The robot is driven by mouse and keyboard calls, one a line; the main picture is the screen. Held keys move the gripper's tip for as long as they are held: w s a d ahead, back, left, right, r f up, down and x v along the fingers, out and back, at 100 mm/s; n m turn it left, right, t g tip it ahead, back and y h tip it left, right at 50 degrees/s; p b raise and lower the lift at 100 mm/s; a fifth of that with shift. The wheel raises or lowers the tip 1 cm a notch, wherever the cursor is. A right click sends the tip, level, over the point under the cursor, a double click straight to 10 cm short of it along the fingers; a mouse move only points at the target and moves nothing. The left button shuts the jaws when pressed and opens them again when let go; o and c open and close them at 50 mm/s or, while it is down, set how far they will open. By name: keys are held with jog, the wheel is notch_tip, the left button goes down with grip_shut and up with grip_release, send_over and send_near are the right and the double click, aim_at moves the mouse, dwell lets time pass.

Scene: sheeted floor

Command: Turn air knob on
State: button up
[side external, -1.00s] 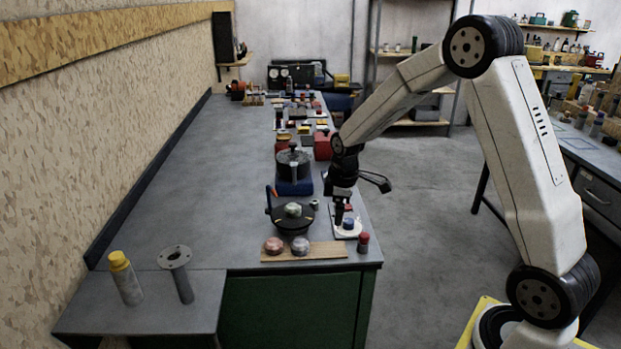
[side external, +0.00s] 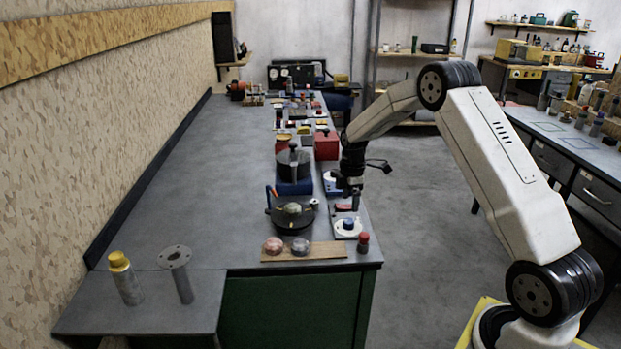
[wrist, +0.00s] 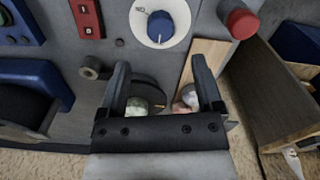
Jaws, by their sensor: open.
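A blue round knob on a white dial plate (side external: 348,223) sits at the near right end of the long grey bench. It also shows in the wrist view (wrist: 160,27), at the top middle, with a white pointer mark on it and small marks around the dial. No readable label tells me that it is the air knob. My gripper (side external: 355,205) is just behind and above the dial, pointing down. In the wrist view my gripper (wrist: 160,62) has its two fingers wide apart with nothing between them, and the knob lies beyond the fingertips, apart from them.
A red switch (wrist: 87,18) is left of the dial and a red mushroom button (wrist: 242,22) is right of it. A wooden board (side external: 325,251) with two round knobs lies in front. A black round fixture (side external: 292,219) stands left. The bench's left side is clear.

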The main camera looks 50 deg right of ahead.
aim_at(349, 221)
jog(key=shift+f, duration=3.6)
grip_shut()
